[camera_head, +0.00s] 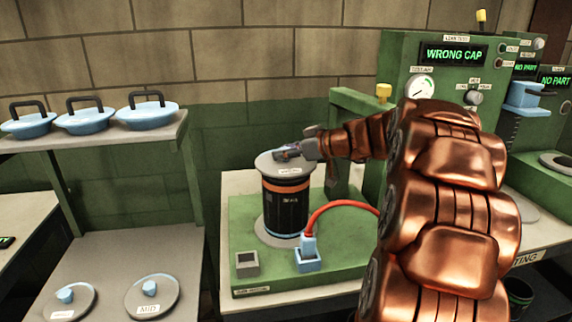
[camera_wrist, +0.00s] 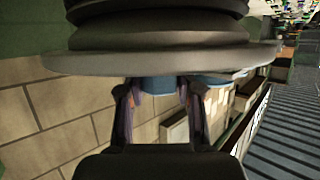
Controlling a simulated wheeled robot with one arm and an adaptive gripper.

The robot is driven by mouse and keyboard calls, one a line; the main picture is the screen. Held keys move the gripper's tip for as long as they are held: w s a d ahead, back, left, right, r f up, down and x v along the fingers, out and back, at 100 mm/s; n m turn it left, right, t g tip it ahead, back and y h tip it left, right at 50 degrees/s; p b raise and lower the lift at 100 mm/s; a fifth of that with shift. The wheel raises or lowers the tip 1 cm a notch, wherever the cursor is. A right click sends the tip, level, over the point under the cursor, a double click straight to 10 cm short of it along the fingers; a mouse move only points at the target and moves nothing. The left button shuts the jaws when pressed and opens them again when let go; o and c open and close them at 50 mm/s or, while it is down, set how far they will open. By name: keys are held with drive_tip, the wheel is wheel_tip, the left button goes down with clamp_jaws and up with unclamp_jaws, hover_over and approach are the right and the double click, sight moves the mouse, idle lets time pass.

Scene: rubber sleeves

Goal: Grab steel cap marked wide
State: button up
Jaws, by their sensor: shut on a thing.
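A grey steel cap (camera_head: 270,166) sits on or just above a dark cylinder (camera_head: 286,212) with an orange band, which stands on a green test bench. The cap's small label is too small to read surely. My gripper (camera_head: 289,153) is at the cap's top, reaching in from the right. In the wrist view, my gripper (camera_wrist: 158,98) has its fingers on either side of the cap's blue knob (camera_wrist: 153,85). The wide grey disc (camera_wrist: 100,62) lies beyond it, with dark ringed shapes behind. Any gap between cap and cylinder cannot be told.
A lower shelf holds a steel cap marked MID (camera_head: 152,292) and another cap (camera_head: 68,298) with an unreadable label. Blue handled lids (camera_head: 147,115) stand on the upper shelf. A red hose (camera_head: 335,204) curves beside the cylinder. A display (camera_head: 454,55) reads WRONG CAP.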

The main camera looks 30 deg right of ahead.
clamp_jaws()
